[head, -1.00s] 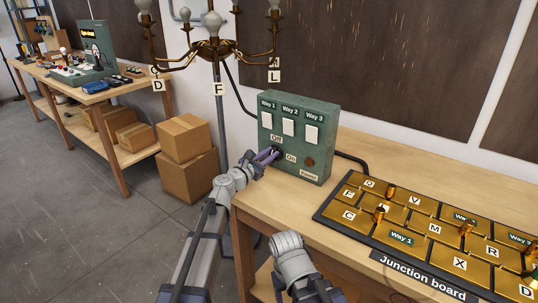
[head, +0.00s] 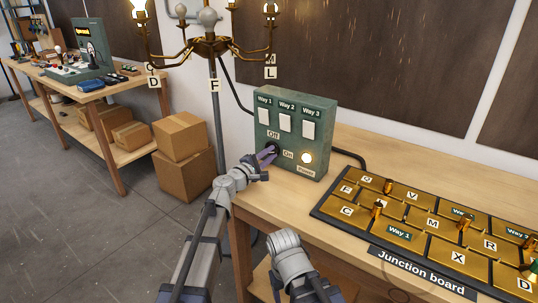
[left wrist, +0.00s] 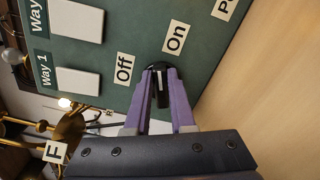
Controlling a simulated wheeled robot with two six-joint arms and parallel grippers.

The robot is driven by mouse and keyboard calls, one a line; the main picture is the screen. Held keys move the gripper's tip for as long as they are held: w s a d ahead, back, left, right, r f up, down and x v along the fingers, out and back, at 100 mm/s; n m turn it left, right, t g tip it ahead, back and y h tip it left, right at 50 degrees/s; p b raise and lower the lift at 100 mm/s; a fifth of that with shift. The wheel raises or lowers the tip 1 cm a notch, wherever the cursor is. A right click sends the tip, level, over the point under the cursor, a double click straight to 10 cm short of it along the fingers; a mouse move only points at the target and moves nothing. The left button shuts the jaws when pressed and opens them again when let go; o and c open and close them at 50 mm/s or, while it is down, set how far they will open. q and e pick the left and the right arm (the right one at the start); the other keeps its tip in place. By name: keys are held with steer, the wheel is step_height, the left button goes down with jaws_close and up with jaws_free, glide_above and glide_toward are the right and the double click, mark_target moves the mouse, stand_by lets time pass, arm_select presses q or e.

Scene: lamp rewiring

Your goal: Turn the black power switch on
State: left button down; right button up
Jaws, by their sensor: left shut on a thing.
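My left gripper (head: 268,153) is at the knob. In the left wrist view, its purple fingers (left wrist: 160,76) are closed on the knob's two sides and hide part of it. The round power light (head: 306,158) beside the "On" label glows. My right arm shows at the bottom of the head view, but its gripper fingers do not show.
The box carries three white way switches (head: 285,123). The brass chandelier (head: 211,46) stands behind, with a bulb (head: 139,9) lit and a grey middle bulb (head: 208,17). The junction board (head: 398,232) covers the table (head: 257,205) to the right of the box.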

arm_select(q)
steer(key=shift+s+f+m+b, duration=0.1)
steer(key=shift+f+m+b, duration=0.1)
steer(key=shift+m, duration=0.9)
steer(key=shift+f+m+b, duration=0.1)
steer(key=shift+f+m, duration=0.1)
steer(key=shift+m, duration=0.9)
steer(key=c, duration=0.8)
jaws_free()
steer(key=shift+o, duration=0.2)
steer(key=shift+s, duration=0.1)
steer(key=v, duration=0.7)
steer(key=shift+s+a, duration=0.2)
steer(key=shift+s, duration=0.05)
